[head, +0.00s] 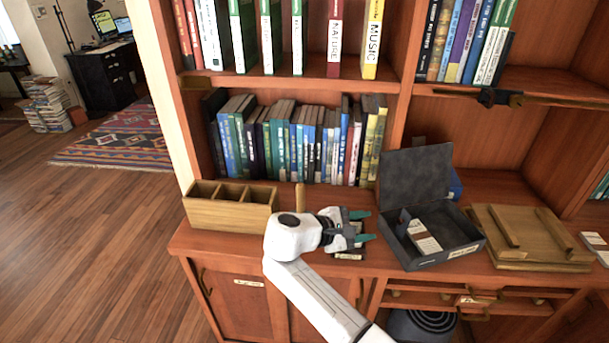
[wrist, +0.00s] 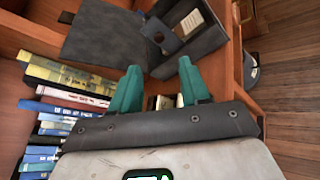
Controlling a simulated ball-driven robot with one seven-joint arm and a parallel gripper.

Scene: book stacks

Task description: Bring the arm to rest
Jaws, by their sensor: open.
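My gripper (head: 366,226) is open, with two green fingers apart, and holds nothing that I can see. In the head view it hangs over the wooden counter (head: 225,240) of the bookcase, just left of an open dark grey box (head: 431,258). My white arm reaches up to it from the bottom. In the wrist view the gripper (wrist: 160,90) points towards the shelf, and the dark box (wrist: 203,49) is beyond its fingers. A small dark item (head: 348,254) lies on the counter under the gripper, partly hidden by it.
A wooden compartment box (head: 232,214) stands left on the counter. Wooden boards (head: 527,240) lie to the right. Books (head: 290,145) fill the shelf behind. The dark box's lid (head: 414,174) stands upright. The floor (head: 80,240) at left is clear.

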